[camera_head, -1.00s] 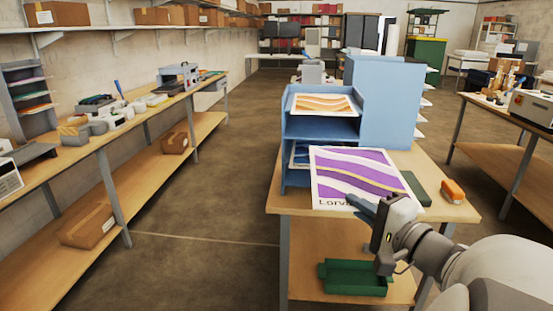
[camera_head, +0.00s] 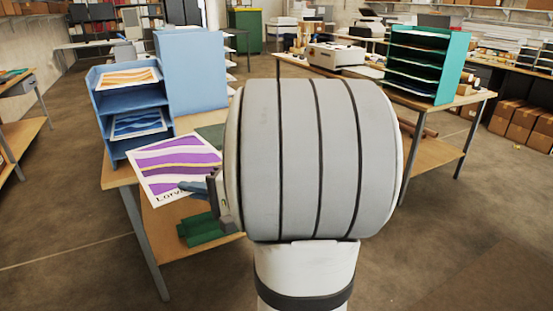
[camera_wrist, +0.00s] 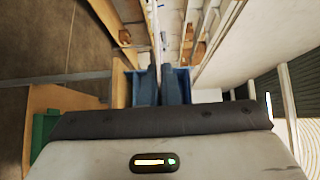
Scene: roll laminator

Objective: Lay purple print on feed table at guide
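The purple print (camera_head: 172,168), with white and tan waves and dark lettering at its lower edge, is held tilted in front of the blue shelf unit. My gripper (camera_head: 196,187) is shut on its lower right edge, partly hidden behind my arm in the head view. In the wrist view the two blue fingers (camera_wrist: 160,86) are close together, with the print (camera_wrist: 155,35) seen almost edge-on as a thin strip between them. A pale machine (camera_head: 335,55) stands on the table to the right, possibly the laminator. No feed table or guide can be made out.
The blue shelf unit (camera_head: 128,92) holds an orange print (camera_head: 130,78) and a blue print (camera_head: 138,123). A green tray (camera_head: 205,230) sits on the lower shelf below. A teal rack (camera_head: 428,62) stands on the right table. Open floor lies between the tables.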

